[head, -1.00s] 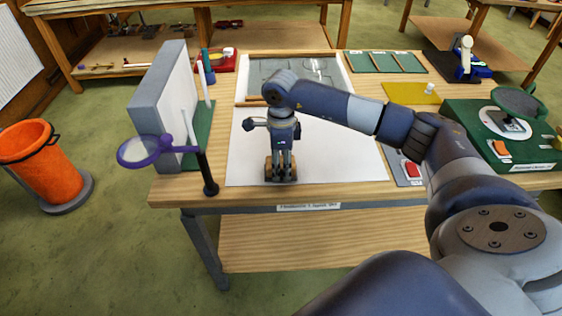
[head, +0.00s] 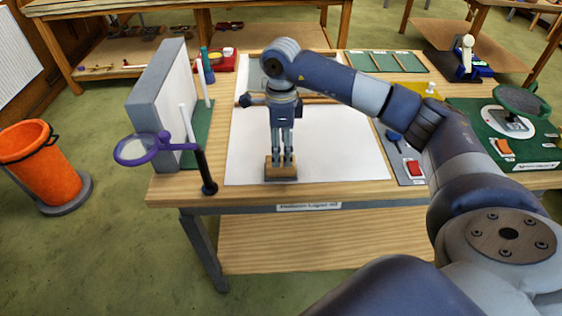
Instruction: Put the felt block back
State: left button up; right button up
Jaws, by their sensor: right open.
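The felt block (head: 281,171), a small tan-brown block with a dark grey underside, sits upright at the front edge of the white sheet (head: 340,150) on the wooden table. My right gripper (head: 281,163) points straight down over it. Its fingers are open, with the tips at or just above the block's top; whether they touch it cannot be told. My left gripper is not in view.
A magnifier on a black stand (head: 207,172) and a grey upright panel (head: 160,110) stand at left. A green machine (head: 530,155) and a grey plate with a red switch (head: 414,168) are at right. The sheet's right half is clear.

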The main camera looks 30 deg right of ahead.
notch_tip(320, 180, up, 6)
jog(key=b, duration=0.1)
jog(key=shift+s, duration=0.1)
dwell(0.6)
